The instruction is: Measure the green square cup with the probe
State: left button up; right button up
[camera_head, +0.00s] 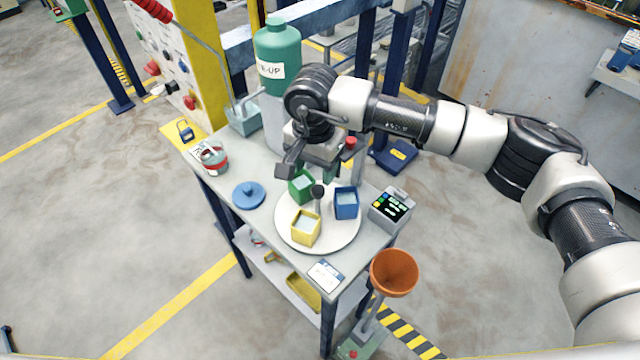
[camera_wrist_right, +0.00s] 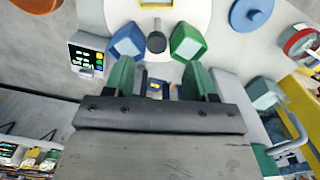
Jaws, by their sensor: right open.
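The green square cup (camera_head: 301,187) stands at the back of a round white plate (camera_head: 283,233), partly hidden below my right gripper (camera_head: 312,166). It also shows in the right wrist view (camera_wrist_right: 187,42), just beyond one fingertip. A blue square cup (camera_head: 346,204) and a yellow one (camera_head: 305,228) share the plate. A dark-knobbed post (camera_head: 318,192) stands between the cups. My right gripper is open and empty above the plate's back edge. A grey meter (camera_head: 392,207) with a lit screen stands right of the plate. I cannot clearly pick out the probe.
A blue lid (camera_head: 249,195) and a red-rimmed can (camera_head: 214,158) stand on the bench to the left. A large green bottle (camera_head: 277,57) stands behind. A white card (camera_head: 326,275) lies at the front edge. An orange funnel (camera_head: 394,272) stands off the front right corner.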

aim_at(317, 190)
jog(key=f, duration=0.2)
jog(key=f+p, duration=0.1)
jog(key=f, duration=0.2)
jog(key=shift+d+f+p, duration=0.3)
jog(key=shift+f, duration=0.1)
pick_arm(q)
jog(key=shift+d+r, duration=0.3)
jog(key=shift+r, duration=0.3)
jog(key=shift+d+r, duration=0.25)
jog(key=shift+r, duration=0.35)
pick_arm(e)
jog(key=shift+f, duration=0.7)
pick_arm(q)
jog(key=shift+a, duration=0.2)
pick_arm(e)
grip_shut()
